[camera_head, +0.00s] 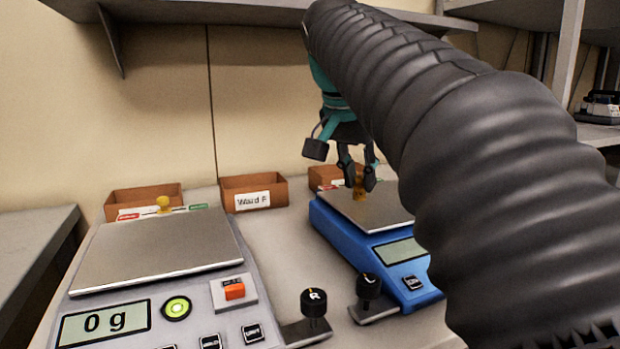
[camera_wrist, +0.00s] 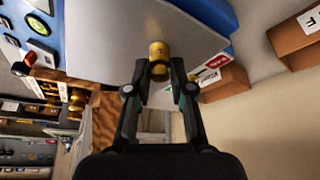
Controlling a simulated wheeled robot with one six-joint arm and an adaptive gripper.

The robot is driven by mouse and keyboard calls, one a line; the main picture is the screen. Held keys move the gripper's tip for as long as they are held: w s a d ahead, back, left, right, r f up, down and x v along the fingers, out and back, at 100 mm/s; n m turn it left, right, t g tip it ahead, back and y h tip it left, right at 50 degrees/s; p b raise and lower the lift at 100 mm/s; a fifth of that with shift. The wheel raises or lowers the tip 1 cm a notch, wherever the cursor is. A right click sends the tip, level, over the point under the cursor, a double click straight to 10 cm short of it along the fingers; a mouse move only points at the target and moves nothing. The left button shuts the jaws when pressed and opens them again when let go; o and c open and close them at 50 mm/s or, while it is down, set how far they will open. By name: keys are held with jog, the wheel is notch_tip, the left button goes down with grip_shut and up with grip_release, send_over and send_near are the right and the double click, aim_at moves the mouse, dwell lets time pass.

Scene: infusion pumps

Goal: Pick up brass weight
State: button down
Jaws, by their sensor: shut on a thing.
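A small brass weight (camera_head: 359,187) is between the fingertips of my gripper (camera_head: 357,181), at the plate of the blue scale (camera_head: 336,224). In the wrist view the brass weight (camera_wrist: 159,58) shows between the two black fingertips (camera_wrist: 159,88), with the scale's grey plate behind it. My gripper is shut on this weight. I cannot tell whether the weight touches the plate.
The grey scale (camera_head: 160,250) at left reads 0 g. Open brown boxes stand along the back wall, one labelled Ward F (camera_head: 253,201). Two black knobs, R (camera_head: 314,302) and L (camera_head: 368,287), stand in front. A shelf (camera_head: 260,12) runs above; my arm covers the right side.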

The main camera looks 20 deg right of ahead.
jog(key=r, duration=0.2)
jog(key=r+p, duration=0.1)
jog(key=r, duration=0.1)
jog(key=shift+s+d+r, duration=0.1)
jog(key=shift+s+d, duration=0.05)
jog(key=shift+d, duration=0.1)
jog(key=s+d+r+p, duration=0.1)
jog(key=s+d+r, duration=0.4)
jog(key=d, duration=0.4)
jog(key=shift+s+d+r+p, duration=0.35)
jog(key=shift+d+r+p, duration=0.05)
jog(key=shift+r, duration=0.3)
